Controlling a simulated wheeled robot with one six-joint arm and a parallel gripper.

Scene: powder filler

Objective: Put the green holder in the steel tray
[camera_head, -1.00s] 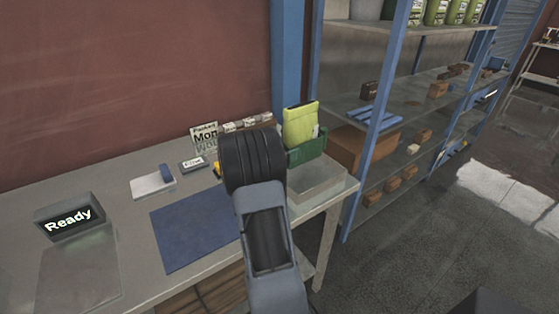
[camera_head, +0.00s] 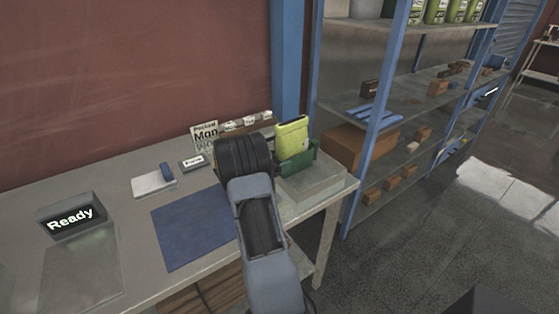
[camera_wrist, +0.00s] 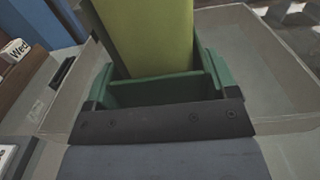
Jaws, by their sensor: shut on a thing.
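The green holder (camera_head: 298,161) has a yellow-green block-like item (camera_head: 292,137) standing in it, tilted a little. The steel tray (camera_head: 322,190) is at the right end of the bench, and the holder is at its back left in the head view. In the wrist view, my gripper (camera_wrist: 160,122) is shut on the near side of the green holder (camera_wrist: 150,95). The walls of the steel tray (camera_wrist: 272,75) show on both sides of the holder. I cannot tell whether the holder's base touches the tray floor. In the head view my arm hides the gripper.
A blue mat (camera_head: 190,228) lies left of my arm. A "Ready" display (camera_head: 70,216) and a white pad (camera_head: 152,184) are further left. Label cards (camera_head: 205,136) stand at the back. A blue-framed shelf rack (camera_head: 372,130) stands close to the tray's right.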

